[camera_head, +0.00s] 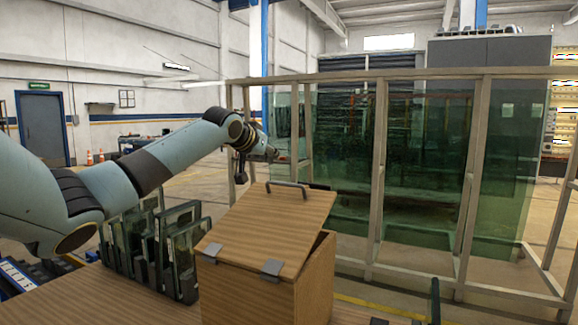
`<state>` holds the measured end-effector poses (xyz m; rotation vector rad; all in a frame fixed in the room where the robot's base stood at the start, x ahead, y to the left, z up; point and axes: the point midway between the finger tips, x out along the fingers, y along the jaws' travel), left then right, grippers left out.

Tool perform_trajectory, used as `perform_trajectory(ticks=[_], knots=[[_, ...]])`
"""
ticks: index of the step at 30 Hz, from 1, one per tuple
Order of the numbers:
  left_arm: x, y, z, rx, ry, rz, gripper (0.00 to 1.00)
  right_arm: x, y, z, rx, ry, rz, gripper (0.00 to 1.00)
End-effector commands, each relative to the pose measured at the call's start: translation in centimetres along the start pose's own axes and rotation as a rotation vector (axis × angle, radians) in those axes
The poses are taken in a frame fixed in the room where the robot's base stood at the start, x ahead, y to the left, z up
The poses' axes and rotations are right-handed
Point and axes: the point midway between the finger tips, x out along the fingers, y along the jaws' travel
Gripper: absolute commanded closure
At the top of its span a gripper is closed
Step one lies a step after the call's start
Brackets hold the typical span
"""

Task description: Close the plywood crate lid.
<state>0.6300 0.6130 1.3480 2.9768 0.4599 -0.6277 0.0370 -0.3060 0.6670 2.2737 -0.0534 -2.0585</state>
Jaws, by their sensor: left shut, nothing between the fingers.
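The plywood crate (315,285) stands on the wooden bench at the lower middle. Its lid (265,225) is hinged on the near edge by two grey hinges and is partly open. The far edge is tilted up, with a wedge-shaped gap on the right side. A dark bar handle (287,187) sits near the lid's raised far edge. My left gripper (240,178) is beyond the lid, above and to the left of the handle, and apart from it. It is small, dark and shut with nothing held. My right gripper is not in view.
Upright dark-framed glass panes (180,255) stand in a rack left of the crate, under my left arm. A wooden frame (380,150) with green glass sheets stands behind the crate. Bare bench top (110,300) lies at the lower left.

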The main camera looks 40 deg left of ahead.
Motion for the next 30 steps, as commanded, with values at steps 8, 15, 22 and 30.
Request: perform_trajectory(ticks=[8, 15, 22, 30], knots=[[4.2, 0.2, -0.1, -0.008, -0.001, 0.002, 1.0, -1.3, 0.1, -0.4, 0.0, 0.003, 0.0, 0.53], [7.9, 0.2, 0.0, -0.007, 0.001, 0.002, 1.0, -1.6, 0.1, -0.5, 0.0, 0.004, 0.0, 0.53], [10.8, 0.3, 1.2, -0.005, -0.002, 0.003, 1.0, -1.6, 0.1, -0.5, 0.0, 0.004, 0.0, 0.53], [12.1, 0.2, 2.4, -0.002, 0.001, 0.004, 1.0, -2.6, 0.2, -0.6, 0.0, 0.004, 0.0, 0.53]])
